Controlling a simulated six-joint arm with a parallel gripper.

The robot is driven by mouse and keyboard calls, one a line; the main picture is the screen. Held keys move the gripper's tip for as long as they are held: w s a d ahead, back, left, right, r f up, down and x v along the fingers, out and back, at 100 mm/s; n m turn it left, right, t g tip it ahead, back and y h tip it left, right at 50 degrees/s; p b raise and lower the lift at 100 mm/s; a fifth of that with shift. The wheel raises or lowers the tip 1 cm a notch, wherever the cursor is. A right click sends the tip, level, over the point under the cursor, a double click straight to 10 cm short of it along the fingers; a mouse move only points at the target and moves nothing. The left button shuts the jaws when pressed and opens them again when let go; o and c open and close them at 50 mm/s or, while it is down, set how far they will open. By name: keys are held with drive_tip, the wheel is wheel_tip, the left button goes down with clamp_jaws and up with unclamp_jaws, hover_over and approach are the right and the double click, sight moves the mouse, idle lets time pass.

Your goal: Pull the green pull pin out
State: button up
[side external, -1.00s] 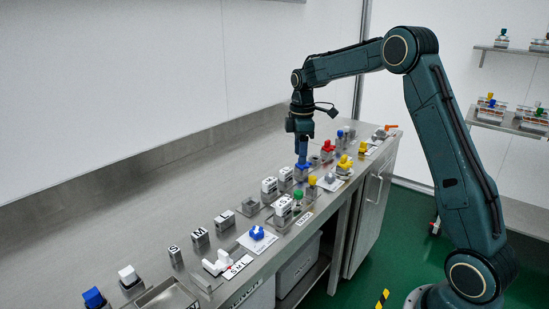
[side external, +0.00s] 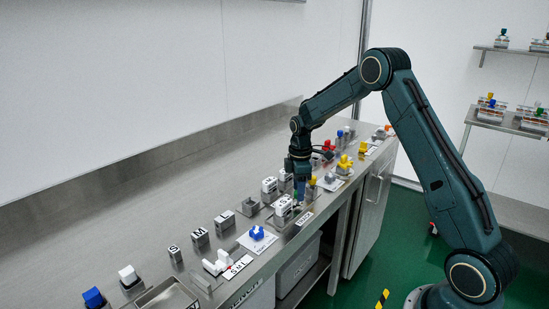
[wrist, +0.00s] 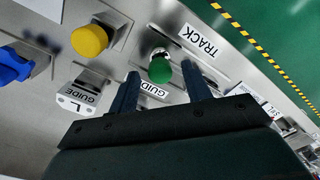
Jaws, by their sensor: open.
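The green pull pin (wrist: 160,70) has a round green knob on a silvery collar, standing by the TRACK label (wrist: 200,42) in the wrist view. My gripper (wrist: 160,69) is open, with one dark finger on each side of the knob in that view. I see a gap on both sides, and nothing is held. I cannot tell whether the fingertips are level with the knob or above it. In the side external view my gripper (side external: 300,187) points down near the front edge of the bench and mostly hides the pin.
A yellow knob (wrist: 90,40) and a blue part (wrist: 14,66) stand left of the pin in the wrist view. The rear of the steel bench (side external: 150,180) is clear.

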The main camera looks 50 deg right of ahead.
drive_tip(key=shift+f, duration=0.4)
clamp_jaws()
drive_tip(key=shift+r, duration=1.2)
unclamp_jaws()
wheel_tip(320, 180, up, 14)
